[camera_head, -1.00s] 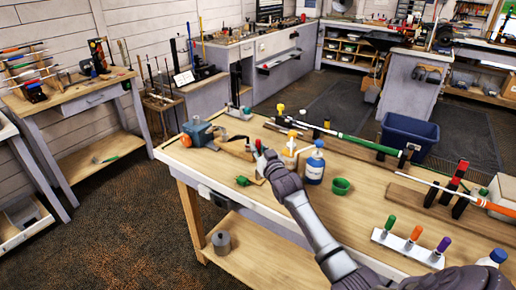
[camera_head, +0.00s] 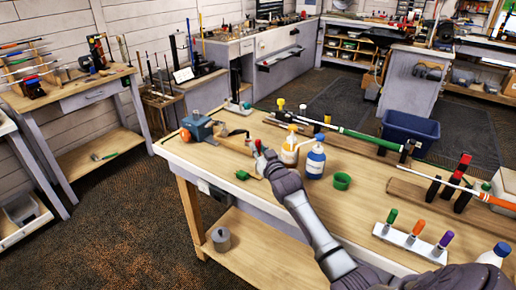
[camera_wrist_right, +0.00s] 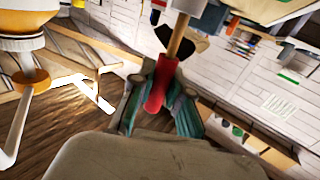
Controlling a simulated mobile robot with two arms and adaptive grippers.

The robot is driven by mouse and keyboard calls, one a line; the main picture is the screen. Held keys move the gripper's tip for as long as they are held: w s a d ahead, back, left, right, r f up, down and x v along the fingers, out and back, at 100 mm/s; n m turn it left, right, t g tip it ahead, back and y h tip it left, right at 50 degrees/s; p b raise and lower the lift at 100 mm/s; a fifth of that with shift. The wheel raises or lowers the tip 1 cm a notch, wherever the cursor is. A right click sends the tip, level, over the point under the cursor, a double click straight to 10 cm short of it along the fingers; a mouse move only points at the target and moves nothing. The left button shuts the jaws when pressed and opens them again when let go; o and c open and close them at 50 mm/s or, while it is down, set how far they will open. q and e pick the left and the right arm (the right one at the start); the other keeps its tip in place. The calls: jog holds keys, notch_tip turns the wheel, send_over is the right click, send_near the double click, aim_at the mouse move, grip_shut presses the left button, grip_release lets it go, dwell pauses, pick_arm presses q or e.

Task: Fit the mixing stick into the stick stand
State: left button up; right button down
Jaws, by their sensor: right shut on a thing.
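The mixing stick, with a red handle (camera_wrist_right: 156,88) and a tan shaft (camera_wrist_right: 180,35), is held between the fingers of my right gripper (camera_wrist_right: 160,98). In the head view the right gripper (camera_head: 262,157) is above the bench, left of the bottles, with a bit of red at its tip. The stick stand (camera_head: 410,243) is a white rack near the front right of the bench. It holds sticks with green, orange and purple handles, well to the right of my gripper. My left gripper is not in view.
A brown-filled bottle (camera_head: 289,155) and a blue-labelled bottle (camera_head: 315,160) stand just right of the gripper. A blue vise (camera_head: 197,127) is at the left end. Golf clubs lie across the back and right.

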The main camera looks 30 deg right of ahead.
jog(key=c, duration=1.1)
grip_release()
jog(key=shift+f, duration=0.1)
jog(key=shift+o, duration=0.2)
jog(key=shift+s, duration=0.1)
jog(key=s+a, duration=0.2)
jog(key=s, duration=0.9)
jog(key=shift+s+a, duration=0.15)
jog(key=shift+s, duration=0.15)
